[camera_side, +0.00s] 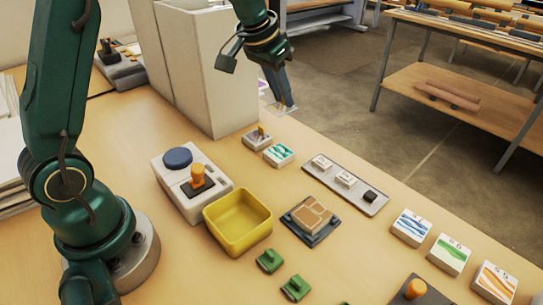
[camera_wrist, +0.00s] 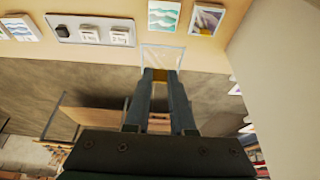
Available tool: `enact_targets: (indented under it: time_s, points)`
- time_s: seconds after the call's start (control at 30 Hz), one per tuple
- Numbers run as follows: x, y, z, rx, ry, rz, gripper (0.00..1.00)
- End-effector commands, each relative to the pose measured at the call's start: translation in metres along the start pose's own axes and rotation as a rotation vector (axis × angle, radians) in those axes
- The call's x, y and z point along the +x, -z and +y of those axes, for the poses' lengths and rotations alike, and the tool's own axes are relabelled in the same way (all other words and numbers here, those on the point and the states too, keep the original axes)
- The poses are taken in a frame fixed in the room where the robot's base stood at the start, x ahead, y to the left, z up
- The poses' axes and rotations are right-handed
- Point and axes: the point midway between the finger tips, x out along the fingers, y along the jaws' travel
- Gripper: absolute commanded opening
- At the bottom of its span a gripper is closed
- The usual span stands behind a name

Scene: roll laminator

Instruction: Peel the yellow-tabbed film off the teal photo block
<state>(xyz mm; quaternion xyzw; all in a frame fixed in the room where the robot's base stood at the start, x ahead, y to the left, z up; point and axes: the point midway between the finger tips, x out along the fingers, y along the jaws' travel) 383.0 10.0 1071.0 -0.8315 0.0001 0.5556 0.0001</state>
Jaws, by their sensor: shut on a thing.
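My gripper (camera_side: 287,101) hangs beyond the table's far edge, above the floor, in the side view. In the wrist view its fingertips (camera_wrist: 160,74) are shut on the yellow tab of a clear film (camera_wrist: 163,55). The film is a pale-edged, see-through square reaching out from the fingertips. The teal photo block (camera_side: 279,154) lies on the table with its teal wave picture facing up. It also shows in the wrist view (camera_wrist: 165,18), apart from the film. In the side view the film is small and hard to make out.
A block with a purple and yellow picture (camera_side: 257,138) sits beside the teal block. A tall grey cabinet (camera_side: 207,75) stands close by. A grey tray (camera_side: 371,203), a yellow bin (camera_side: 238,222) and a white device with a blue knob (camera_side: 186,180) are on the table.

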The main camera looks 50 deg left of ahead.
Motion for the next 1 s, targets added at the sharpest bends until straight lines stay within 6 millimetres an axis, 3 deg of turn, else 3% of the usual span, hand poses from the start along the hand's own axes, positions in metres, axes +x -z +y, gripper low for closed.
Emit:
enact_targets:
  time_s: [1.0]
  points:
    - [-0.031,0.013,0.000,0.000,0.000,0.000,0.00]
